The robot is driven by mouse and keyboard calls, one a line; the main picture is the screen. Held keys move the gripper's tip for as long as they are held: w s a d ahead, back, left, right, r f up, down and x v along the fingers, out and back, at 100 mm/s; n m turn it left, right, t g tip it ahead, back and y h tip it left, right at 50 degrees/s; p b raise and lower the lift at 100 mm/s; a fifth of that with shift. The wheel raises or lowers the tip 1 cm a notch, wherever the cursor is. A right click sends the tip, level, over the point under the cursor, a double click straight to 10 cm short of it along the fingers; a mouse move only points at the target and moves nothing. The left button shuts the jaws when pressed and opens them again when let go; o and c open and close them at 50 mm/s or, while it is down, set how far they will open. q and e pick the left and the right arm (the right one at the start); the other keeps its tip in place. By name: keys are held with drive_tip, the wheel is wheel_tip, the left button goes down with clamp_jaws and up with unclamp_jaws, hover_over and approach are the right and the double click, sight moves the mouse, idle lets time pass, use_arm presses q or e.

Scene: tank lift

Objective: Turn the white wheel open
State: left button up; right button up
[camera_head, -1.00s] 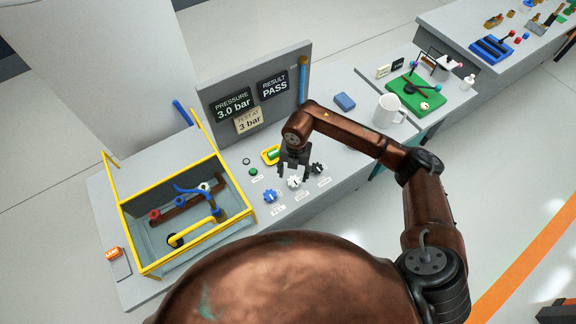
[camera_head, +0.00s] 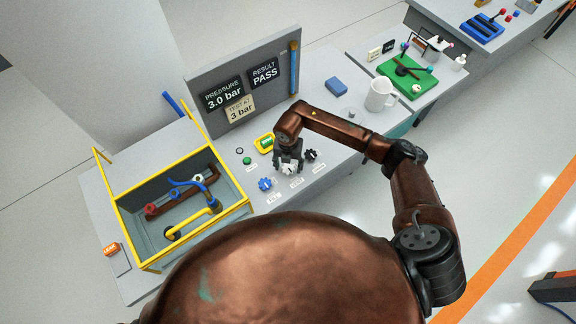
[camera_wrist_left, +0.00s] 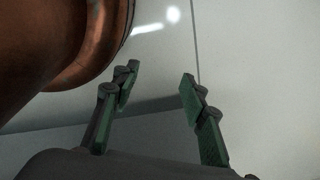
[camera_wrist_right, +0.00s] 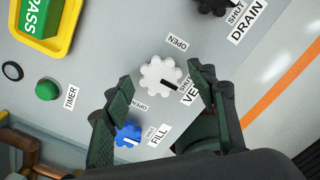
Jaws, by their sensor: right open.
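The white wheel (camera_head: 289,169) sits on the bench between a blue wheel (camera_head: 265,184) and a black wheel (camera_head: 311,155). In the right wrist view the white wheel (camera_wrist_right: 158,72) has a black mark pointing toward its SHUT label, which is partly hidden. An OPEN label (camera_wrist_right: 177,43) lies on its other side. My right gripper (camera_wrist_right: 161,80) is open, its fingers to either side of the wheel in that view; contact cannot be told. My left gripper (camera_wrist_left: 160,80) is open and empty over grey surfaces in the left wrist view.
A yellow-framed tank (camera_head: 127,226) with pipes stands left of the wheels. A panel (camera_head: 205,76) behind reads 3.0 bar and PASS. A green TIMER button (camera_wrist_right: 48,89) and yellow-framed green PASS piece (camera_wrist_right: 66,38) are nearby. A white mug (camera_head: 380,95) stands to the right.

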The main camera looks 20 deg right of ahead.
drive_tip(key=shift+c, duration=1.3)
drive_tip(key=c, duration=0.9)
use_arm(q)
drive_tip(key=shift+s, duration=0.7)
